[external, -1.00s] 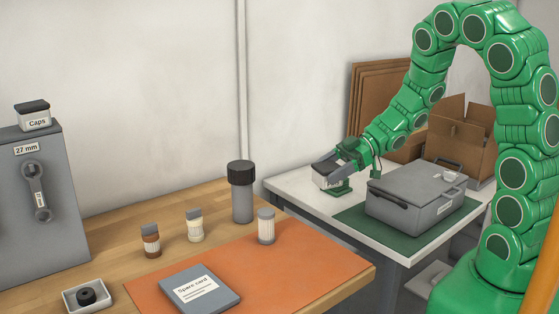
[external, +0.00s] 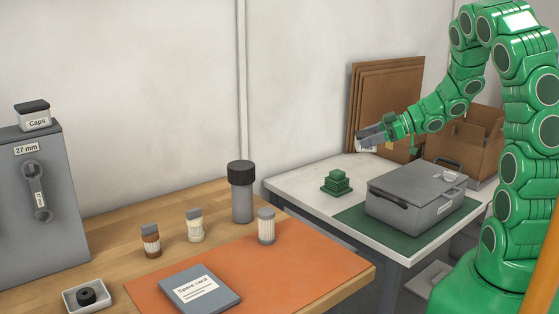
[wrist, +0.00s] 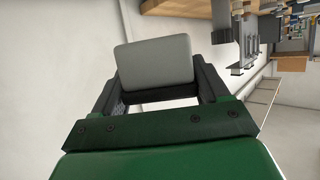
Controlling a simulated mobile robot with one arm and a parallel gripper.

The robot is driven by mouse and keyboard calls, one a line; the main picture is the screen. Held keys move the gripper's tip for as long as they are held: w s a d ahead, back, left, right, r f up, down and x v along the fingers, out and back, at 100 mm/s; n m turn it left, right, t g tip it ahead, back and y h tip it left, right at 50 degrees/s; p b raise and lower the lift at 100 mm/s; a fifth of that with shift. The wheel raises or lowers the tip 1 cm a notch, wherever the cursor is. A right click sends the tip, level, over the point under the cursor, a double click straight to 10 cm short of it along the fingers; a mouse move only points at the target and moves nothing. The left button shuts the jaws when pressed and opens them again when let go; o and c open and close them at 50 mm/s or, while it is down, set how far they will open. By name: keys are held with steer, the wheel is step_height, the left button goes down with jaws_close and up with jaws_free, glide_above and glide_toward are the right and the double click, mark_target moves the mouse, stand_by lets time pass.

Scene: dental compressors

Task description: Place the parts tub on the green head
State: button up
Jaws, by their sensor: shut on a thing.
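My gripper (external: 376,138) is shut on a small pale tub (external: 366,146), which I take for the parts tub; no label is readable on it. In the wrist view its pale grey face (wrist: 153,60) shows between the fingers of my gripper (wrist: 153,92). The green head (external: 337,182), a small stepped block, stands on the white table (external: 300,183) with nothing on top. My gripper and the tub are in the air above and to the right of it, clearly apart from it.
A grey case (external: 415,195) lies on a dark green mat (external: 375,235) right of the green head. Cardboard sheets (external: 385,95) and an open box (external: 472,145) stand behind. The wooden bench (external: 120,235) holds jars and a grey cabinet (external: 40,205) with a Caps tub (external: 33,116).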

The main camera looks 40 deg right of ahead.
steer(key=shift+w+d, duration=0.1)
steer(key=shift+d, duration=0.5)
steer(key=shift+w+d+f, duration=0.1)
steer(key=shift+w, duration=0.15)
steer(key=w+d+f, duration=0.1)
steer(key=w+f, duration=0.3)
steer(key=w, duration=0.4)
glide_above(340, 172)
steer(key=s, duration=0.1)
step_height(340, 172, down, 4)
steer(key=shift+a, duration=0.1)
steer(key=shift+w+f, duration=0.3)
steer(key=shift+f, duration=0.2)
steer(key=shift+w+f, duration=0.3)
steer(key=shift+f, duration=1.55)
steer(key=shift+f, duration=0.1)
steer(key=o, duration=1.1)
steer(key=shift+o, duration=0.2)
